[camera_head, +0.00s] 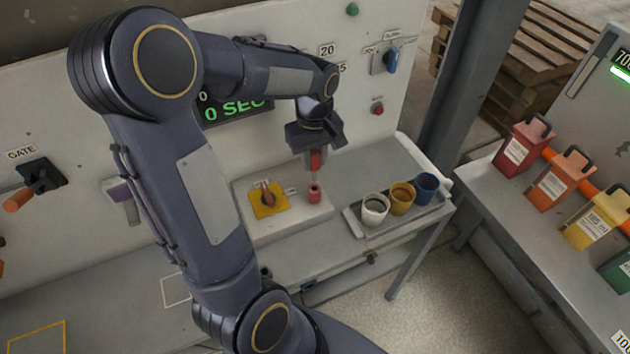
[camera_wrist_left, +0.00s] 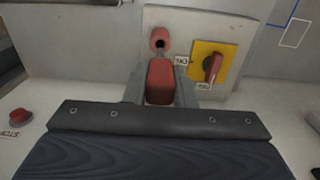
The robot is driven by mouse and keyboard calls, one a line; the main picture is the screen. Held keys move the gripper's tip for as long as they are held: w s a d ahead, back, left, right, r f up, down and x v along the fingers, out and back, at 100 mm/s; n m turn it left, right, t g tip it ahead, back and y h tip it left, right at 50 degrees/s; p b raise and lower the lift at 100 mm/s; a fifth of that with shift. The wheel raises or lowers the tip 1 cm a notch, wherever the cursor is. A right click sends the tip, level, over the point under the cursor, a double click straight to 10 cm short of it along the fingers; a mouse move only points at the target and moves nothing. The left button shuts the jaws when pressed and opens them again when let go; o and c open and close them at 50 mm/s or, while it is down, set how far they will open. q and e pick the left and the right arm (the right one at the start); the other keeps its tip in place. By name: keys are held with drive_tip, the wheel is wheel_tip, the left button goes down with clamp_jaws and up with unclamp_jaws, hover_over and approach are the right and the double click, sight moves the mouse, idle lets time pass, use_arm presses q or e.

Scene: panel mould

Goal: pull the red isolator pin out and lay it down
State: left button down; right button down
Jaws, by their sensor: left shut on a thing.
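The red isolator pin (camera_head: 316,160) is held by its red handle, upright, in my left gripper (camera_head: 317,163). Its handle also shows between the fingers in the left wrist view (camera_wrist_left: 160,82). A red socket (camera_head: 314,194) stands directly below on a pale box (camera_head: 290,228), with a visible gap between handle and socket. The socket's dark hole shows in the left wrist view (camera_wrist_left: 160,40). A thin shaft seems to reach down towards it; I cannot tell whether its tip is inside. My right gripper is not in view.
A yellow plate with a red rotary switch (camera_head: 268,199) is beside the socket. A grey tray (camera_head: 352,220) with white, yellow and blue cups stands to the right. The panel wall with a green display (camera_head: 238,110) rises behind. Bare bench lies at lower left (camera_head: 110,275).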

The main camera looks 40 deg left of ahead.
sight(314, 151)
use_arm(q)
drive_tip(key=shift+r, duration=0.1)
drive_tip(key=shift+r+p, duration=1.5)
drive_tip(key=shift+r, duration=0.45)
